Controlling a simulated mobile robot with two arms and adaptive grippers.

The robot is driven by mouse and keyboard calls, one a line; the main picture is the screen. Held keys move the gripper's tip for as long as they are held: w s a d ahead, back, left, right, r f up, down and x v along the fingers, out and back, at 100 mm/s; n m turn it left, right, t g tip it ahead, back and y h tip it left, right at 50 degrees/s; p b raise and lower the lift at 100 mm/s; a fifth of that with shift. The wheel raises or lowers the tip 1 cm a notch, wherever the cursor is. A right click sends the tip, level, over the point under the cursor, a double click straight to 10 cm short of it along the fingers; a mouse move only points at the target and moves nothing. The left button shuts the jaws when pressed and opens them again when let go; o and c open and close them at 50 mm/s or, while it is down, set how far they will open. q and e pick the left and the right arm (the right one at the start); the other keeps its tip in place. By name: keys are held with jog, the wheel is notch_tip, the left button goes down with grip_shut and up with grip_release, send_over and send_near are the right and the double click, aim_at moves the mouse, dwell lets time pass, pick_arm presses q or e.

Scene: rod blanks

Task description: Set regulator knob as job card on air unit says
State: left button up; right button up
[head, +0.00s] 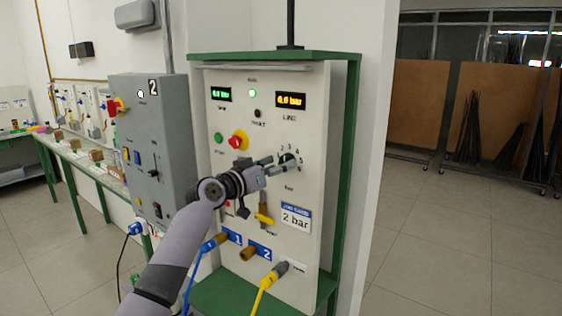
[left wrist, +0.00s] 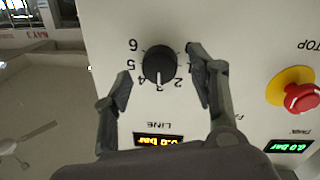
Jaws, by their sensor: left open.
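The air unit panel (head: 225,170) stands in a green frame. Its regulator knob (left wrist: 160,65) is round and black, with numbers around it and a white mark pointing toward the LINE display side. In the head view the knob (head: 287,159) is partly hidden by my fingers. The job card (head: 295,217) reads 2 bar. My left gripper (head: 277,166) is open at the knob. In the left wrist view its fingers (left wrist: 158,88) lie on either side of the knob, with gaps. The orange LINE display (head: 290,100) has a first digit I cannot read surely.
A red stop button on yellow (head: 238,141) and a green button (head: 218,138) sit left of the knob. A yellow valve lever (head: 263,219) is below. Blue and yellow hoses (head: 264,287) hang from lower ports. A grey box (head: 145,150) stands left.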

pick_arm(q)
jog(key=shift+w+d, duration=0.45)
jog(key=shift+w, duration=0.1)
jog(key=shift+c, duration=0.2)
jog(key=c, duration=1.1)
jog(key=shift+n+p, duration=0.7)
jog(key=shift+n, duration=3.3)
